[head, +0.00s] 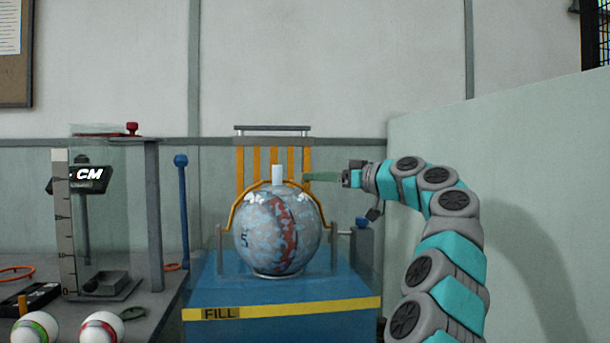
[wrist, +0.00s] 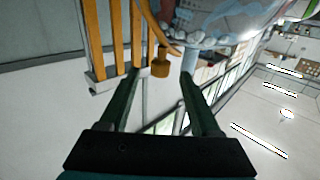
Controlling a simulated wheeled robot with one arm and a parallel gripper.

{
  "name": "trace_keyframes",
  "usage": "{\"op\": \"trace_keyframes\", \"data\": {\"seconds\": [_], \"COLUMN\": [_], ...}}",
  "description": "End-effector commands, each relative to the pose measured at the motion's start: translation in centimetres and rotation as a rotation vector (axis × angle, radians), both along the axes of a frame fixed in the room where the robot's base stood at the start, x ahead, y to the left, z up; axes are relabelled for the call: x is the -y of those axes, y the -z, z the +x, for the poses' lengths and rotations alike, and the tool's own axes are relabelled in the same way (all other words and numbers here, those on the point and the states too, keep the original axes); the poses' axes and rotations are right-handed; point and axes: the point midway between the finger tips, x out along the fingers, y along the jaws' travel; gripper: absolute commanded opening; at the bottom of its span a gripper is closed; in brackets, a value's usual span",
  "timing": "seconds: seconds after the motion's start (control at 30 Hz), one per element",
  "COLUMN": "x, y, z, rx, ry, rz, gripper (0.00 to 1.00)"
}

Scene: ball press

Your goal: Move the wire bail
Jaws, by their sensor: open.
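The wire bail (head: 233,213) is an orange hoop arching over a mottled blue-grey ball (head: 258,237) with a red patch. Its ends meet grey posts at both sides. My gripper (head: 306,177) is open and empty, reaching in from the right near the ball's top. In the wrist view my open fingers (wrist: 160,73) point toward an orange knob (wrist: 160,67), which appears between the tips, beside a curved orange strip (wrist: 152,28) that looks like the bail. A pale rod (wrist: 189,60) shows by the right fingertip. I cannot tell whether anything touches.
A white plug (head: 278,174) stands atop the ball. Upright orange bars (head: 257,160) stand behind it. The ball sits on a blue base (head: 225,295) marked FILL. A clear measuring box (head: 108,220) stands left, with small balls (head: 100,327) in front. A pale partition (head: 520,200) is at right.

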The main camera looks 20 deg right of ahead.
Motion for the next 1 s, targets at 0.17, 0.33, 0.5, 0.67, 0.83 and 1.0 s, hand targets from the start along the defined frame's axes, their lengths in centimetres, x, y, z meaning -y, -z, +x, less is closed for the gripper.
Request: {"op": "trace_keyframes", "data": {"seconds": [0.17,0.33,0.5,0.67,0.83,1.0], "x": [-1.4,-2.1,-2.1,-2.1,-2.1,-2.1], "y": [-0.1,0.1,0.1,0.1,0.1,0.1], "z": [2.5,3.7,3.7,3.7,3.7,3.7], "rx": [-0.004,-0.004,-0.002,-0.002,-0.002,-0.002], "ry": [-0.001,-0.002,-0.002,-0.002,-0.002,-0.002], "rz": [-0.001,-0.001,0.0,0.0,0.0,0.0], "gripper": [0.64,0.64,0.64,0.52,0.32,0.13]}}
